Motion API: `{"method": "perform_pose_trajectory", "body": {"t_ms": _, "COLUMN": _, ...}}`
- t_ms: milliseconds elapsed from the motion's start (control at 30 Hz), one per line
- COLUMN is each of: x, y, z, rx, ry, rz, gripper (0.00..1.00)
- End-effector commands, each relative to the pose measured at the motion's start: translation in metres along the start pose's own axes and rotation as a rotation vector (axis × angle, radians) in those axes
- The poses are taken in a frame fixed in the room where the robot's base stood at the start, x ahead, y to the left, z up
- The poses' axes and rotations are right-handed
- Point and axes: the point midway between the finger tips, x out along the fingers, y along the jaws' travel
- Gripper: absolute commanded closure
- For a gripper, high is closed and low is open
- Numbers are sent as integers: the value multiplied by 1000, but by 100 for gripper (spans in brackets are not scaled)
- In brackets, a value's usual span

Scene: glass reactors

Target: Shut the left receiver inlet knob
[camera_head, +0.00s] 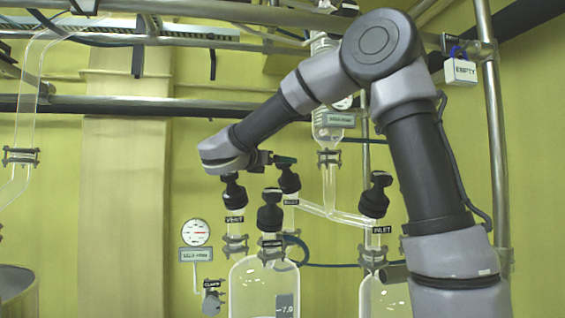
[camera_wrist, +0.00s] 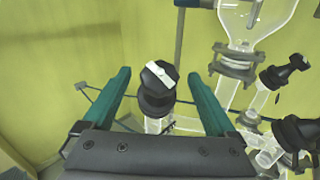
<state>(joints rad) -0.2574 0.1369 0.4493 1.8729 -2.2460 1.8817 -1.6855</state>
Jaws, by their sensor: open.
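The black knob (camera_head: 289,180) above a small label that seems to read INLET stands on the left glass receiver's (camera_head: 248,290) piping. My gripper (camera_head: 284,160) is right at its top in the head view. In the wrist view a black knob (camera_wrist: 157,88) with a white bar across its top sits between the open green fingers of my gripper (camera_wrist: 158,76); it appears to be the same knob. The bar lies diagonally. No contact is visible, and the exact gap to the fingers is unclear.
A VENT knob (camera_head: 233,190) and another black knob (camera_head: 270,212) stand close by on the left. A second INLET knob (camera_head: 375,195) stands on the right receiver. Glass tubing (camera_head: 325,210) runs between them. Steel pipes (camera_head: 200,105) cross behind. A gauge (camera_head: 195,232) hangs at left.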

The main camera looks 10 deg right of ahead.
Motion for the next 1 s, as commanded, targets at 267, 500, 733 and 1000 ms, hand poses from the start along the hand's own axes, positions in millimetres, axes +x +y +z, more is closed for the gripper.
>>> {"method": "perform_pose_trajectory", "body": {"t_ms": 267, "x": 22, "y": 0, "z": 0, "rx": 1, "ry": 0, "rz": 0, "gripper": 8}}
{"method": "perform_pose_trajectory", "body": {"t_ms": 500, "x": 22, "y": 0, "z": 0, "rx": 0, "ry": 0, "rz": 1, "gripper": 8}}
{"method": "perform_pose_trajectory", "body": {"t_ms": 733, "x": 22, "y": 0, "z": 0, "rx": 0, "ry": 0, "rz": 1, "gripper": 92}}
{"method": "perform_pose_trajectory", "body": {"t_ms": 1000, "x": 22, "y": 1, "z": 0, "rx": 12, "ry": 1, "rz": -19, "gripper": 94}}
